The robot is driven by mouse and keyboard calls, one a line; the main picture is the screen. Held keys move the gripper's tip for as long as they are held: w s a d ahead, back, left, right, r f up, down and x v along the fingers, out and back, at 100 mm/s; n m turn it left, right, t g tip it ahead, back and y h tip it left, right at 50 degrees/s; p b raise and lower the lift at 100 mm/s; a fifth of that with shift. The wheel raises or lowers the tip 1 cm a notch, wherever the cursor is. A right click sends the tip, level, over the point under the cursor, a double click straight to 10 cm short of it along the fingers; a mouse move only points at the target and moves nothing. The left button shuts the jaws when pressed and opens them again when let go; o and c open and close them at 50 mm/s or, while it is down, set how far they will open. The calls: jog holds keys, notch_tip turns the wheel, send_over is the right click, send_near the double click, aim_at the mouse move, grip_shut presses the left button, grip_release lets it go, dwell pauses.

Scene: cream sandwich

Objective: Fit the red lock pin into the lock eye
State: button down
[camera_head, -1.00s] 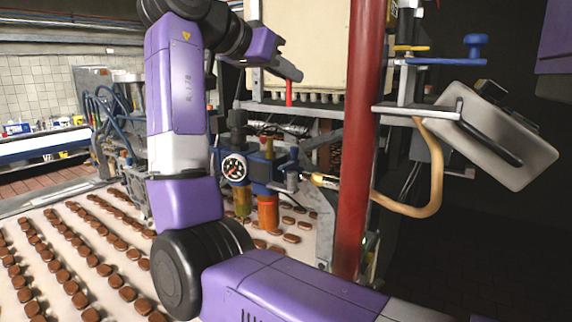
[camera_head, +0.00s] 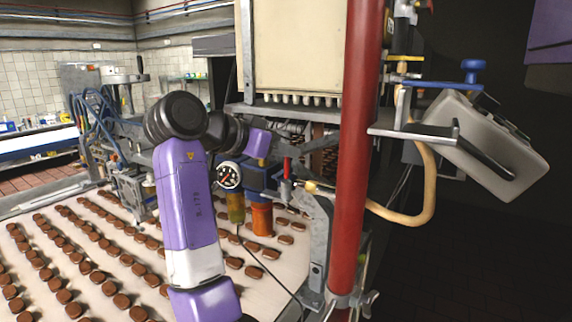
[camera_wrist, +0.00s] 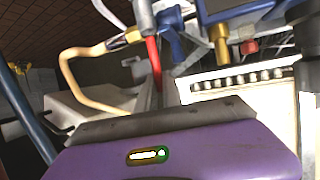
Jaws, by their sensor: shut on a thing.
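The red lock pin (camera_head: 286,167) hangs upright from the tip of my gripper (camera_head: 280,157) in the head view. My gripper is shut on its top end. The pin's lower end is just above or at a small grey fitting (camera_head: 287,188), which looks like the lock eye, beside the blue valve body. I cannot tell whether the pin has entered it. In the wrist view the red pin (camera_wrist: 154,62) points toward a grey part (camera_wrist: 145,17), likely the same eye.
The gauge (camera_head: 229,175) and blue valve body stand left of the fitting. A brass-ended tan hose (camera_head: 425,205) runs right, behind the thick red post (camera_head: 352,160). The cream hopper (camera_head: 300,50) is above. Biscuit rows cover the conveyor (camera_head: 200,285) below.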

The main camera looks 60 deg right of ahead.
aim_at(286, 179)
jog(key=shift+f+p, duration=0.35)
jog(key=shift+f, duration=1.65)
jog(key=c, duration=1.8)
grip_release()
jog(key=shift+f, duration=0.1)
jog(key=shift+r, duration=0.2)
jog(key=shift+w+a, duration=0.15)
jog(key=shift+a, duration=0.2)
jog(key=b+v, duration=0.3)
jog(key=v, duration=0.8)
jog(key=shift+a+r+b, duration=0.1)
jog(key=shift+r+b, duration=0.1)
jog(key=shift+b, duration=0.15)
